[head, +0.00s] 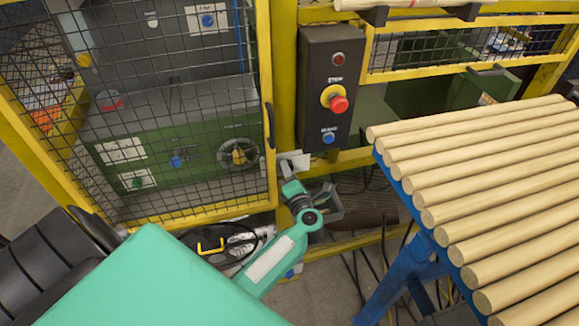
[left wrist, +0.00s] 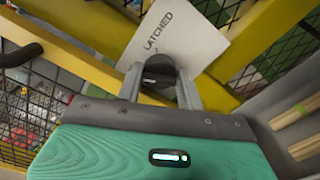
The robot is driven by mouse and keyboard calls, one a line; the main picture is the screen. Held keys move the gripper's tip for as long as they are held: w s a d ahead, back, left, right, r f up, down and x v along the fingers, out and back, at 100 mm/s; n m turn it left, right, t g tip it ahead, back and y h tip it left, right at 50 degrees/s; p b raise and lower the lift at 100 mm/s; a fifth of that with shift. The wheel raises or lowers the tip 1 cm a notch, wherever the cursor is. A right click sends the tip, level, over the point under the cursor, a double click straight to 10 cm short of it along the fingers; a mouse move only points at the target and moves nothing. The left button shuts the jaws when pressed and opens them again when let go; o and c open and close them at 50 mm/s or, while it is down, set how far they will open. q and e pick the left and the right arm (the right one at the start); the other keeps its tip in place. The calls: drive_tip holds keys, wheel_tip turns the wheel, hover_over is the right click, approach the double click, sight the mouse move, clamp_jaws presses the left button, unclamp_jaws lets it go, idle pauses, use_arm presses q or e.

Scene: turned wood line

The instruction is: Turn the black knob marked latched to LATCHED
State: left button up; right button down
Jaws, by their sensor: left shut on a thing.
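The black knob (left wrist: 158,68) sits in front of a white plate (left wrist: 172,38) marked LATCHED, on the yellow fence frame. My left gripper (left wrist: 159,88) is shut on the knob, with one finger on each side of it. The fingers hide part of the knob, and I cannot tell which way its pointer faces. In the head view my left gripper (head: 289,178) is at the yellow post, below the control box. The white plate (head: 300,160) shows just behind it. My right gripper is not in view.
A black control box (head: 328,95) with a red emergency button (head: 338,104) hangs above the gripper. A mesh door (head: 165,110) stands at left. A blue rack (head: 405,255) holding several wood rods (head: 490,165) stands at right. Cables lie on the floor below.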

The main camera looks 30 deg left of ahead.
use_arm(q)
drive_tip(key=shift+f+m+p, duration=0.15)
drive_tip(key=shift+m+p, duration=5.8)
drive_tip(key=shift+m, duration=1.15)
drive_tip(key=o, duration=0.7)
drive_tip(key=shift+d, duration=0.1)
